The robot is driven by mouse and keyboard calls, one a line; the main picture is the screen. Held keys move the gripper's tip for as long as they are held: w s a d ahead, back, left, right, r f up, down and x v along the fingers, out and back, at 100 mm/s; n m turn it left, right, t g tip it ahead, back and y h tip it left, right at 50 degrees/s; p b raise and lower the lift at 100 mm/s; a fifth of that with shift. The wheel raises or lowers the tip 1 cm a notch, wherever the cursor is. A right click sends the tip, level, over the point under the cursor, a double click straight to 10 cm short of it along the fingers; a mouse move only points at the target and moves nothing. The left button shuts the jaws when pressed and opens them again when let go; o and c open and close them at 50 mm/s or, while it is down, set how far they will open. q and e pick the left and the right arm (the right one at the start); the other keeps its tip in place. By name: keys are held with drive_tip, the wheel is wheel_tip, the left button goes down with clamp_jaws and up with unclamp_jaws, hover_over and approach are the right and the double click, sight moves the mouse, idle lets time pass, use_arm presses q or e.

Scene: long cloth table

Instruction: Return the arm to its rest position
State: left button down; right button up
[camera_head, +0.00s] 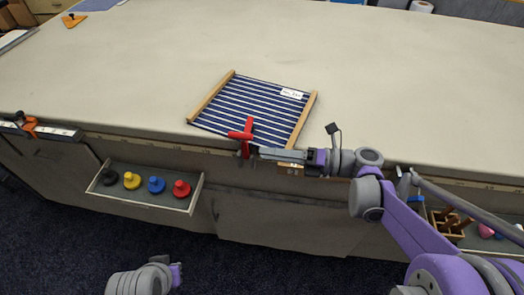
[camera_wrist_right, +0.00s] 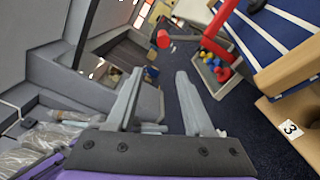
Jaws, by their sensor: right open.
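My right arm reaches in from the right of the head view, along the table's front edge. Its gripper (camera_head: 260,153) points left, beside a red T-shaped clamp or handle (camera_head: 246,126) at the edge. In the right wrist view the gripper (camera_wrist_right: 158,76) is open, with nothing between its fingers.
A striped blue board with wooden rails (camera_head: 252,104) lies on the cloth table (camera_head: 400,80) behind the right gripper. An open drawer tray (camera_head: 142,200) with several coloured knobs juts out at the left front. A wooden holder (camera_head: 447,224) is at the right. Most of the tabletop is clear.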

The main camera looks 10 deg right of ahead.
idle(0.4)
drive_tip(key=s+a+f+n+g+h+p, duration=0.1)
drive_tip(key=s+f+n+h+p, duration=0.15)
drive_tip(key=s+n+h, duration=0.4)
drive_tip(key=s+a+f+n+g+h+p, duration=0.1)
drive_tip(key=s+f+n+h+p, duration=0.2)
drive_tip(key=n, duration=0.6)
drive_tip(key=s+d+r+n+t+h+p, duration=0.1)
drive_tip(key=s+d+n+h+p, duration=0.2)
drive_tip(key=n, duration=0.6)
drive_tip(key=s+d+r+n+h+p, duration=0.1)
drive_tip(key=s+d+n+h+p, duration=0.2)
drive_tip(key=d+n, duration=0.4)
drive_tip(key=shift+s+d+r+n+t+h, duration=0.15)
drive_tip(key=shift+s+d+n+t+h, duration=0.2)
drive_tip(key=shift+n+h, duration=0.75)
drive_tip(key=shift+a+n+y, duration=0.1)
drive_tip(key=shift+n+y, duration=0.15)
